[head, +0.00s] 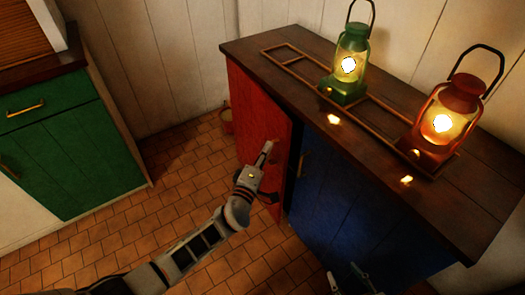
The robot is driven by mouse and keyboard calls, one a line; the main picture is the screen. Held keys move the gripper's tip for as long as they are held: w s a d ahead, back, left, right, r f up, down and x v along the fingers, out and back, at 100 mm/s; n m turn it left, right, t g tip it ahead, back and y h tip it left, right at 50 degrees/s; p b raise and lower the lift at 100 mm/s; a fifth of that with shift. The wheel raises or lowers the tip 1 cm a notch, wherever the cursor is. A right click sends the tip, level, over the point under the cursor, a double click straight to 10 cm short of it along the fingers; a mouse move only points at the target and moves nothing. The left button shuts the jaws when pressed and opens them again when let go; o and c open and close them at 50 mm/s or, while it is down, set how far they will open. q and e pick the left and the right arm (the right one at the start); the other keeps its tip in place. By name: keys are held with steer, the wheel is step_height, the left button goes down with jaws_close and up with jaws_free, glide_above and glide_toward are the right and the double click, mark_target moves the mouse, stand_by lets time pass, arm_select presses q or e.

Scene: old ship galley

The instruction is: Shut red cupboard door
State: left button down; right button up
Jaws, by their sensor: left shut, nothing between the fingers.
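The red cupboard door (258,112) is on the left part of the dark-topped cabinet in the head view. It stands slightly ajar, with a narrow dark gap between its free edge and the blue door (330,190). My right gripper (352,281) shows only in part at the bottom edge, in front of the blue door.
A green lantern (349,62) and a red lantern (447,118), both lit, stand on a wooden rack (285,56) on the cabinet top (385,150). A green cupboard (70,155) stands at left.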

arm_select(q)
steer(key=shift+w+d, duration=0.35)
steer(key=shift+d, duration=0.4)
arm_select(e)
steer(key=shift+w+d, duration=0.15)
steer(key=shift+d, duration=0.2)
steer(key=shift+f, duration=0.1)
steer(key=shift+d, duration=0.1)
